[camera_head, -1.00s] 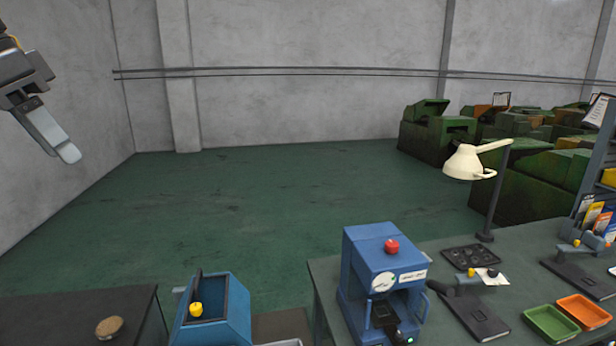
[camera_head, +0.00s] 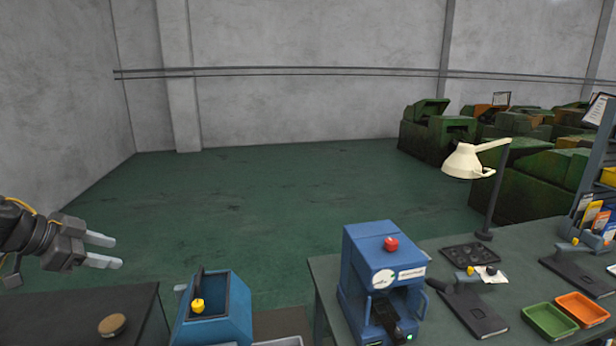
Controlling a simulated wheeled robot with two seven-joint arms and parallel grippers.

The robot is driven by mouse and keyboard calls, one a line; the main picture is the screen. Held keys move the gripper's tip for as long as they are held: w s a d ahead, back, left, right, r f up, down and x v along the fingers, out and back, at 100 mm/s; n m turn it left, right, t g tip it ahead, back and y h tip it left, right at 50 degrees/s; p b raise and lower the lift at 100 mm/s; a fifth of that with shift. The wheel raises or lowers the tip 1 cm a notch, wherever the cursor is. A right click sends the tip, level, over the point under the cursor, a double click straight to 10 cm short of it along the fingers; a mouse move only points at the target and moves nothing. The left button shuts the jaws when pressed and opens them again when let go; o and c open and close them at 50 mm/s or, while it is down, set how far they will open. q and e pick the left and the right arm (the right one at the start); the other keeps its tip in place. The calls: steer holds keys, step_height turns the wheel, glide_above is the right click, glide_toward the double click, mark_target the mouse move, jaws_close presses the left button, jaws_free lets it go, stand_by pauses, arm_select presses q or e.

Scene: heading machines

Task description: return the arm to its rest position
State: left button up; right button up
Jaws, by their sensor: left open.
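My left arm comes in from the left edge, and its left gripper (camera_head: 103,251) points right, above the back of the dark table (camera_head: 60,312). Its two pale fingers are apart, with nothing between them. It is left of the blue bin (camera_head: 228,322) and apart from it. My right gripper is not in view.
A round brown object (camera_head: 112,325) lies on the dark table. A blue machine with a red button (camera_head: 391,244) stands on the right-hand bench (camera_head: 440,250), with a cream lamp (camera_head: 466,161), a green tray (camera_head: 549,321) and an orange tray (camera_head: 583,308). The green floor (camera_head: 270,200) behind is clear.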

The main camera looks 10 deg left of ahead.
arm_select(q)
steer(key=s+d+f+n+t+y, duration=0.2)
steer(key=f, duration=1)
steer(key=s+d+f+n+t+y, duration=0.1)
steer(key=s+d+f, duration=0.15)
steer(key=f, duration=0.95)
steer(key=s+d+f+n+g+y, duration=0.15)
steer(key=s+d+f+g, duration=0.25)
steer(key=s+d+f, duration=0.55)
steer(key=s+d+f+n+g, duration=0.35)
steer(key=s+d, duration=0.35)
steer(key=s, duration=0.5)
step_height(320, 180, down, 38)
steer(key=s+g+b, duration=0.1)
steer(key=g+b, duration=0.1)
steer(key=b, duration=1.2)
steer(key=s+a+f+b, duration=0.1)
steer(key=s+f+b, duration=0.3)
steer(key=f, duration=0.6)
steer(key=s+a+f+b, duration=0.1)
steer(key=s+f+b, duration=0.3)
steer(key=s+f, duration=0.3)
steer(key=s+a+f+m+b, duration=0.1)
steer(key=s+f+b, duration=0.3)
steer(key=f, duration=1)
steer(key=shift+s+a+g, duration=0.25)
steer(key=shift+s+g, duration=0.1)
steer(key=shift+s, duration=0.65)
